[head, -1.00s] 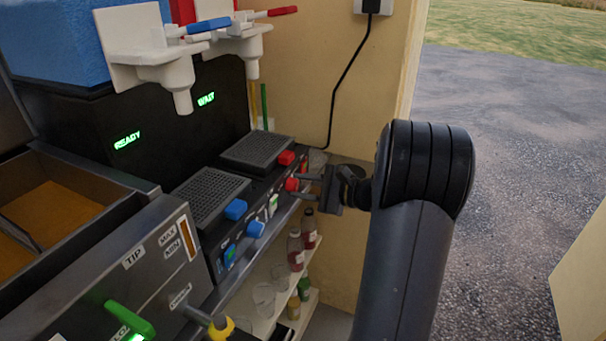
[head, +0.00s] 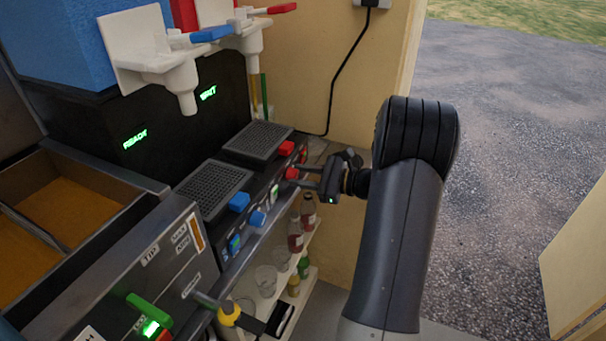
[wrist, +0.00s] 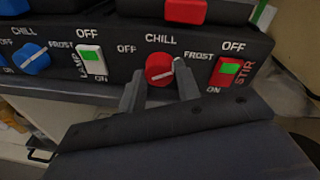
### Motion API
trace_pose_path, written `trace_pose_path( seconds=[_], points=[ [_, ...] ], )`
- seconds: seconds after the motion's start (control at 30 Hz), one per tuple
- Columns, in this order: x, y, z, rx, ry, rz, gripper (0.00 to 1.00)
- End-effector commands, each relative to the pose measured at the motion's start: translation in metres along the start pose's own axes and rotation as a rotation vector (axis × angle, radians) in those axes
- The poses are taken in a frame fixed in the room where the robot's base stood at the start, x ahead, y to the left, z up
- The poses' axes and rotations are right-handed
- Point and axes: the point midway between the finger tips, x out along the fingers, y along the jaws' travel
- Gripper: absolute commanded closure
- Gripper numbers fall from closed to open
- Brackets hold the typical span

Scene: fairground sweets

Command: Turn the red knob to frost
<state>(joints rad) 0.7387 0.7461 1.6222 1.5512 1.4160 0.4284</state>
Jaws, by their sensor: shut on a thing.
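The red knob (wrist: 158,71) sits on the front of the black machine panel, with OFF at its left, CHILL above and FROST (wrist: 198,56) at its right. Its pale pointer mark points right and slightly up, towards FROST. The knob also shows in the head view (head: 291,173). My gripper (wrist: 160,85) is shut on the red knob, one finger at each side. In the head view my gripper (head: 302,177) reaches the knob from the right. The wrist housing hides the area below the knob.
A red STIR switch (wrist: 230,71) with a green light is close right of the knob. A white LAMP switch (wrist: 90,60) and a blue knob (wrist: 31,58) are to its left. Bottles (head: 296,235) stand on a shelf below.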

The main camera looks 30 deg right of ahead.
Motion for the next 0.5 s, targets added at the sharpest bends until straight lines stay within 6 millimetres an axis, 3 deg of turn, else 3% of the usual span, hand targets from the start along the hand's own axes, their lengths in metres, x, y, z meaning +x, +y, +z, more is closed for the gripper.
trace_pose_path(
  seconds=[0.2,0.23,0.5],
  points=[
    [0.0002,0.0013,-0.0014,0.003,0.002,0.003,0.91],
    [0.0002,0.0013,-0.0014,0.003,0.002,0.003,0.68],
    [0.0002,0.0007,-0.0007,0.001,0.001,0.001,0.47]
  ],
)
